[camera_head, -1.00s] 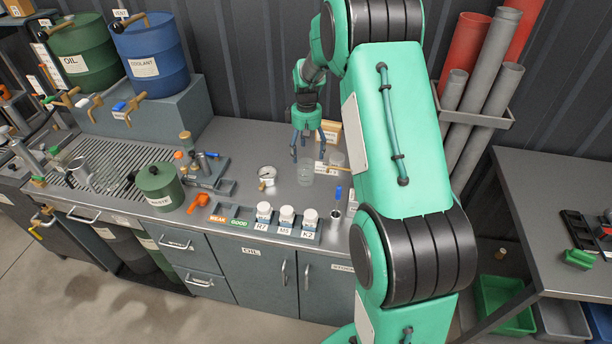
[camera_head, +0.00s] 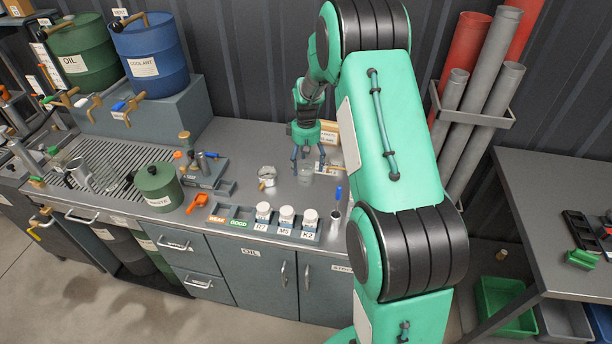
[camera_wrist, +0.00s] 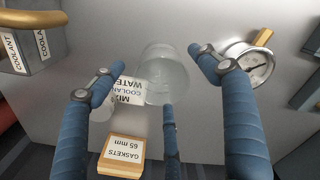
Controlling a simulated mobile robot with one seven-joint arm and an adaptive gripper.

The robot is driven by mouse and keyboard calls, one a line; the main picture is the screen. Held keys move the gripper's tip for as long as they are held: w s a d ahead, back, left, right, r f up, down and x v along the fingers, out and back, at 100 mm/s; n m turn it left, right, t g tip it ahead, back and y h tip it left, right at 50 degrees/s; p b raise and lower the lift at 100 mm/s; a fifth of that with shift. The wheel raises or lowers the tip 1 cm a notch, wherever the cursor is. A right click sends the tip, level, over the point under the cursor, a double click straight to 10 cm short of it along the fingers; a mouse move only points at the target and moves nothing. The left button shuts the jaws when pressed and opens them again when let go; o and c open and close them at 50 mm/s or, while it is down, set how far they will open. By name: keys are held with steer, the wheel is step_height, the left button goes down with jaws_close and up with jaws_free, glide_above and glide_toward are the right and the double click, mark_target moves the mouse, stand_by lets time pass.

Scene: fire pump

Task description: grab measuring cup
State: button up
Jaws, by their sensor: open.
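The clear measuring cup (camera_head: 305,176) stands upright on the grey worktop, right of a round dial gauge. In the wrist view the cup (camera_wrist: 166,80) is seen from above, between and beyond my blue fingers. My gripper (camera_head: 308,164) is open just above and behind the cup in the head view. In the wrist view my gripper (camera_wrist: 160,72) has two fingers on either side of the cup and a third at the near side. No contact with the cup can be made out.
A white mix card (camera_wrist: 123,90) stands close beside the cup, with a gaskets box (camera_wrist: 122,155) near it. The dial gauge (camera_head: 267,172) is to the left. A rack of white bottles (camera_head: 286,232) lies in front. A green waste pot (camera_head: 158,188) is farther left.

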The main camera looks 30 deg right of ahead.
steer(key=shift+f+b, duration=0.5)
steer(key=shift+f, duration=1.85)
steer(key=c, duration=1.2)
